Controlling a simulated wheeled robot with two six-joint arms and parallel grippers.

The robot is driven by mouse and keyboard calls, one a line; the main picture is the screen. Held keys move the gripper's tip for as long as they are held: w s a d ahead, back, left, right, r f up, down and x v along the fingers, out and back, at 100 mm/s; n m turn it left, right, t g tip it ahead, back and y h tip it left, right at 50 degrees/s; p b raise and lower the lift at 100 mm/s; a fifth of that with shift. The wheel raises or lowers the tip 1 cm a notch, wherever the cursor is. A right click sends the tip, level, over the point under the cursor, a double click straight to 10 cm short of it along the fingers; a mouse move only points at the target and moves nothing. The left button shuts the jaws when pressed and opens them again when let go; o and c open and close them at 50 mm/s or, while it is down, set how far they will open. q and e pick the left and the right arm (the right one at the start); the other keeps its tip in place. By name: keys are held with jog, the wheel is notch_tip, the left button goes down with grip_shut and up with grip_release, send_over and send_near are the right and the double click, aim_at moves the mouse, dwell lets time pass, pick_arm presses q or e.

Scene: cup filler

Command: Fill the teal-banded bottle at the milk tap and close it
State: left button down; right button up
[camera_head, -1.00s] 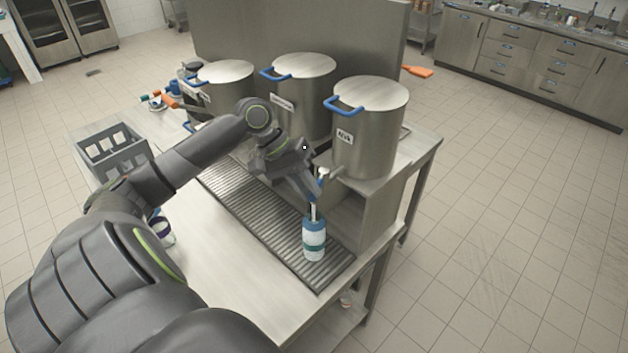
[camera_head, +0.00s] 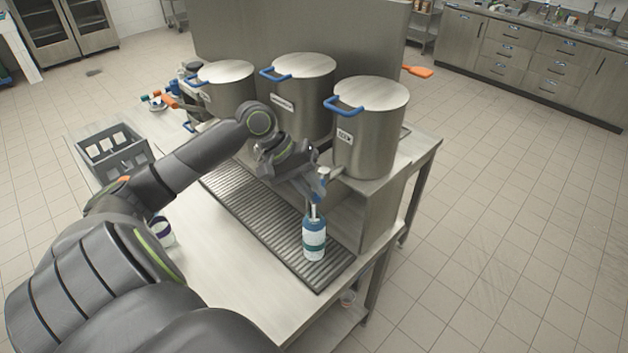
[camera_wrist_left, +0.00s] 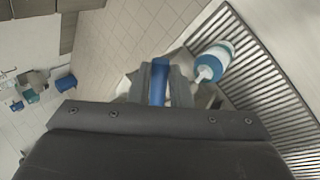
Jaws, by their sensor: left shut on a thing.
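The teal-banded bottle (camera_head: 314,240) stands upright on the drip grate under the tap of the right-hand pot, the milk pot (camera_head: 370,130). It has a white body and a blue upper part, and its narrow top sits close below the tap. It also shows in the left wrist view (camera_wrist_left: 214,62). My left gripper (camera_head: 317,188) is at that tap, above the bottle. In the left wrist view its fingers are shut on the blue tap lever (camera_wrist_left: 159,82). The milk level inside the bottle cannot be told. My right gripper is not in view.
Two more lidded pots (camera_head: 302,95) (camera_head: 226,88) stand to the left. A grey crate (camera_head: 112,150) is at the table's left end. A white object with a dark band (camera_head: 161,232) is partly hidden behind my arm. The drip grate (camera_head: 240,205) left of the bottle is clear.

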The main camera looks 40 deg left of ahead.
pick_arm(q)
jog(key=shift+w+d+n+t+y, duration=0.2)
jog(key=shift+d+n+t, duration=0.15)
jog(key=shift+n, duration=0.2)
jog(key=shift+w+d+n+t+y, duration=0.15)
jog(key=shift+d+n+t+y, duration=0.1)
jog(key=shift+d+n, duration=0.25)
jog(key=shift+w+d+n+t+y, duration=0.35)
jog(key=shift+w+d+n, duration=0.1)
jog(key=shift+n, duration=0.45)
jog(key=shift+w+d+n+t+y, duration=0.35)
jog(key=shift+d+n, duration=0.1)
jog(key=shift+n, duration=0.4)
jog(key=shift+w+d+n+y, duration=0.35)
jog(key=shift+n, duration=0.35)
jog(key=shift+w, duration=0.1)
dwell(1.1)
